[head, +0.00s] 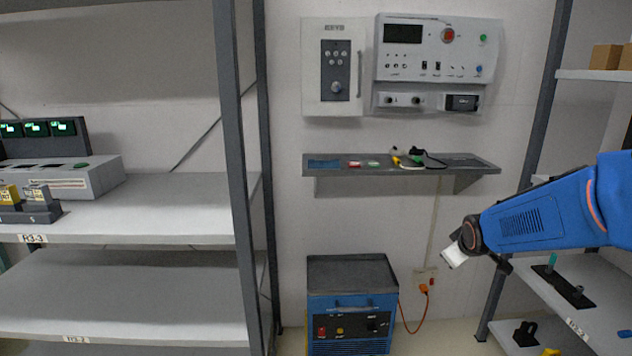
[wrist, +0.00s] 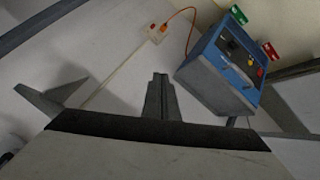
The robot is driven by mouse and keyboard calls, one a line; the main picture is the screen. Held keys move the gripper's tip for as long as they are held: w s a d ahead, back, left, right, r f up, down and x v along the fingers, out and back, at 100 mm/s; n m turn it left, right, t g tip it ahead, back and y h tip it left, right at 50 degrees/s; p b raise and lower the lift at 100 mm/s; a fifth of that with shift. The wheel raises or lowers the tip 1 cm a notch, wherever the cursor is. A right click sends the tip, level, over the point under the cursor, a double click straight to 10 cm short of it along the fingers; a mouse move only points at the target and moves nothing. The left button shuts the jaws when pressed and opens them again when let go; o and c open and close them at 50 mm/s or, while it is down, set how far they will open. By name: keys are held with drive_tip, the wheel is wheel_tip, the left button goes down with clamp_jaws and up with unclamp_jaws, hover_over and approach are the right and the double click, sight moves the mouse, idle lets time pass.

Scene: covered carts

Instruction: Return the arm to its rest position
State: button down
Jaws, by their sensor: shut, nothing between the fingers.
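My blue arm reaches in from the right edge of the head view, roughly level, and bends at a dark joint near its left end. My gripper (head: 453,257) shows there as a small pale part tilted downward, in open air in front of the wall. In the wrist view my gripper (wrist: 160,96) has its dark fingers together at the middle, with nothing between them. The pale housing and dark bar below them fill the lower part of that view. The fingertips are too small to make out in the head view.
A wall shelf (head: 340,172) with small items is above. Racks stand left (head: 236,160) and right (head: 530,140). An orange cord (head: 425,308) hangs from an outlet.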

drive_tip(key=s+a+m+g+y, duration=0.1)
drive_tip(key=s+a+m+g, duration=0.1)
drive_tip(key=s, duration=1.5)
drive_tip(key=s+a+m+g, duration=0.2)
drive_tip(key=s+a, duration=0.5)
drive_tip(key=s, duration=1.1)
drive_tip(key=shift+s+a+r+m+y, duration=0.2)
drive_tip(key=shift+r+m+y, duration=0.25)
drive_tip(key=shift+m, duration=0.45)
